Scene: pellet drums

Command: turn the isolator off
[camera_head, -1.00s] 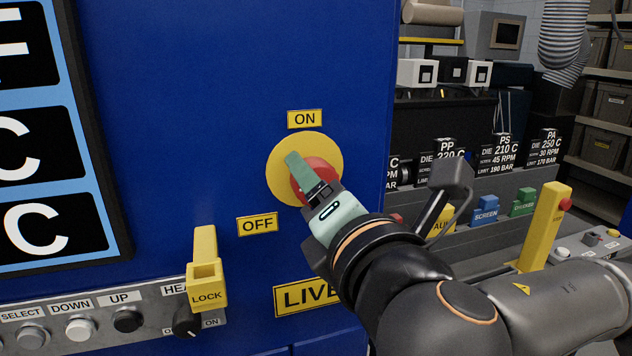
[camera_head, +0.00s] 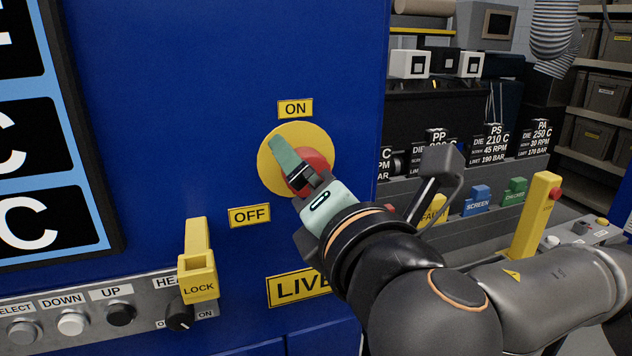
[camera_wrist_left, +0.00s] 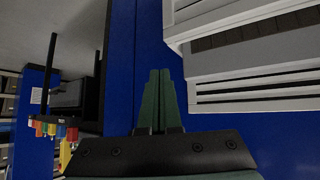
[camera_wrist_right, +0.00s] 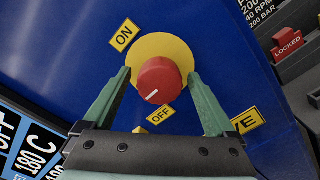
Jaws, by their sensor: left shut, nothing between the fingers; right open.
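The isolator is a red round knob (camera_wrist_right: 160,80) on a yellow disc (camera_head: 270,165), mounted on a blue cabinet between an ON label (camera_head: 295,108) and an OFF label (camera_head: 249,215). In the right wrist view a short white mark shows on the knob's lower-left part, towards the OFF label. My right gripper (camera_wrist_right: 162,82) is open, with one finger on each side of the knob; I cannot tell whether they touch it. In the head view the gripper partly hides the knob. My left gripper (camera_wrist_left: 159,75) is shut and empty, seen only in the left wrist view.
A yellow LOCK piece (camera_head: 199,285) sticks out at the lower left, above a row of buttons (camera_head: 70,322). A LIVE label (camera_head: 298,288) is below the isolator.

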